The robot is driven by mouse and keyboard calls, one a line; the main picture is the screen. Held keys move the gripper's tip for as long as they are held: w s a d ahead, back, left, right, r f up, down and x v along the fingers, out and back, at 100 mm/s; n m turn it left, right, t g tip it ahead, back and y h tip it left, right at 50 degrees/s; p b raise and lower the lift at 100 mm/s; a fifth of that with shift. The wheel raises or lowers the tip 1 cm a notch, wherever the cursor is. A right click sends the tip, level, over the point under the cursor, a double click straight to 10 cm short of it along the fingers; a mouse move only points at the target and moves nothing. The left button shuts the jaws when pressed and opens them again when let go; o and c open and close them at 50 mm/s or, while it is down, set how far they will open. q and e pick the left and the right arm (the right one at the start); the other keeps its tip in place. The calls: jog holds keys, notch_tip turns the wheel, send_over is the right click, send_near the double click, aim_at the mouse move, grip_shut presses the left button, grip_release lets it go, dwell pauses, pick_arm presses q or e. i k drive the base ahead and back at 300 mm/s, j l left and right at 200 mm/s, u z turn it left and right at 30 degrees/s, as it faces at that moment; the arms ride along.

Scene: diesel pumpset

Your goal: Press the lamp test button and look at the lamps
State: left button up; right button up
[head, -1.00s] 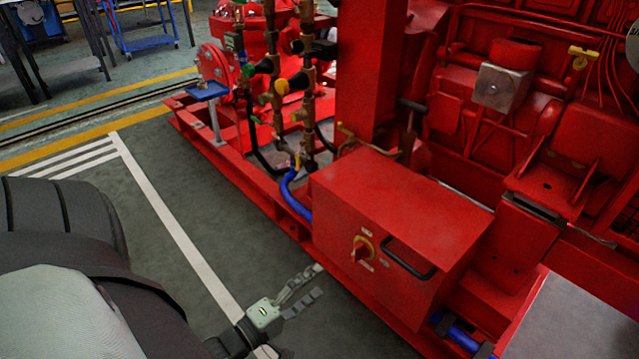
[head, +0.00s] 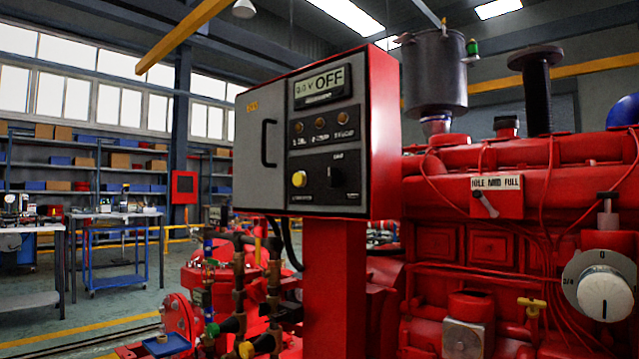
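The control panel (head: 270,185) is a grey-fronted red box on a red post, near the middle of the head view. Its display (head: 322,86) reads OFF, with a smaller reading beside it that looks like 0.0 V. Below it is a row of three small round lamps (head: 319,122), brownish and not visibly bright. A yellow round button (head: 299,179) sits under the lamps at lower left; its label is too small to read. A black switch (head: 336,177) is to its right. Neither gripper shows in this view.
The red engine (head: 470,235) fills the right side, with an IDLE/RUN-style lever plate (head: 497,183) and a large white-grey dial (head: 605,290). Brass valves and pipes (head: 240,290) stand below the panel. Workbenches and a blue cart (head: 112,250) are at the far left.

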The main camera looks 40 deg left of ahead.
aim_at(298, 178)
jog(key=u, duration=1.3)
